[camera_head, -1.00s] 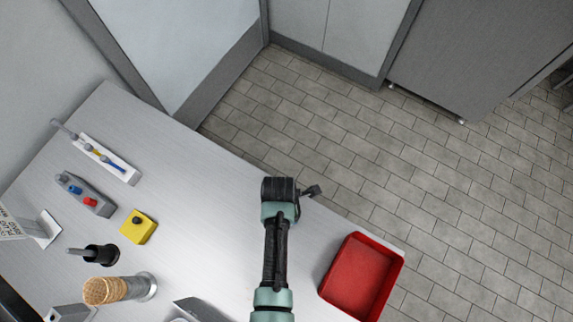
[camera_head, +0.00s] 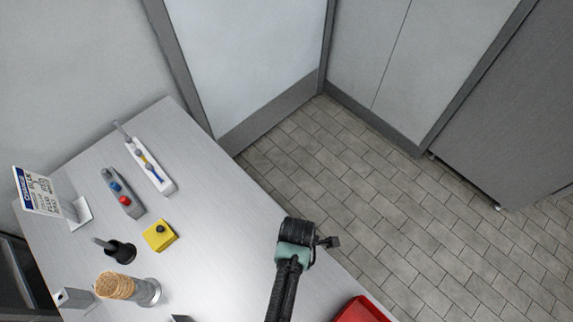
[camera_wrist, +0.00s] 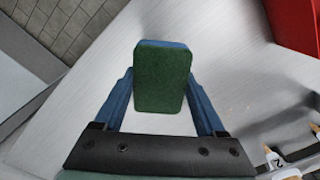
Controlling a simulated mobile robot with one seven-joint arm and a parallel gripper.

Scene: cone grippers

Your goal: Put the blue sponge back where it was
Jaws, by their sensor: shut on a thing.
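The blue sponge (camera_wrist: 163,78) shows in the wrist view with a green scouring face toward the camera and a blue edge behind it. My gripper (camera_wrist: 160,92) has its two blue fingers on either side of the sponge and is shut on it. The sponge is held above the light metal table (camera_wrist: 225,75). In the head view my arm's wrist (camera_head: 297,240) hides the fingers and the sponge. The table (camera_head: 225,240) also shows there.
A red tray (camera_head: 362,311) is at the table's right edge. On the left stand a yellow button box (camera_head: 160,236), a grey switch box (camera_head: 123,193), a white rack (camera_head: 151,165), a black holder (camera_head: 121,250), a cone stack (camera_head: 116,286) and a sign (camera_head: 38,190). The table's middle is clear.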

